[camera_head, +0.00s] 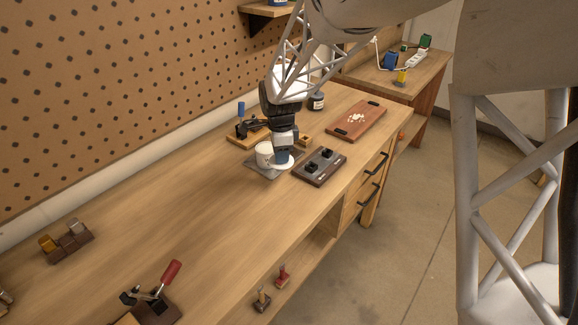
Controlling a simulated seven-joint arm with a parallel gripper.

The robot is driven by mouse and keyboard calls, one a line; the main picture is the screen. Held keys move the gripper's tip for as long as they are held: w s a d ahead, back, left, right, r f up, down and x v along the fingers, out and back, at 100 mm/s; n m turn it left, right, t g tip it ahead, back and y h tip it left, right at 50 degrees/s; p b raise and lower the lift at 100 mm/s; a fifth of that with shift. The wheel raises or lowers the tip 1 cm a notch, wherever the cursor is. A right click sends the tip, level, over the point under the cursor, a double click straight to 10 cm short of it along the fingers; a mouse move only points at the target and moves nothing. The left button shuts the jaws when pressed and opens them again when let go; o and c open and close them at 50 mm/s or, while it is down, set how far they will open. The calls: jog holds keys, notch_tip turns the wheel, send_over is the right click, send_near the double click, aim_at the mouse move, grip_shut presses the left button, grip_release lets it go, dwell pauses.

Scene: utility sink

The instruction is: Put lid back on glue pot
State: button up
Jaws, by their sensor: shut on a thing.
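The white glue pot (263,154) stands upright on a dark grey mat (263,171) on the workbench. My gripper (283,158) points down just right of the pot. It is shut on a flat white lid (289,164), which shows around the fingertips. The lid is beside the pot's right side in the picture and seems low, near the mat; I cannot tell whether it touches the mat or the pot. The fingers partly hide the lid, and the pot's opening is hard to make out.
A dark block with black knobs (319,167) sits close on the right. The bench's left-centre (185,200) is clear.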

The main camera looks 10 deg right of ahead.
send_near(266, 148)
jog(key=shift+w+r+n, duration=0.1)
jog(key=shift+n, duration=0.2)
jog(key=shift+f, duration=0.3)
jog(key=shift+f, duration=2.9)
jog(key=shift+f, duration=0.2)
dwell(0.5)
jog(key=o, duration=1.5)
jog(key=shift+c, duration=0.2)
jog(key=shift+r, duration=0.2)
notch_tip(266, 148, up, 7)
jog(key=shift+f, duration=0.2)
dwell(0.6)
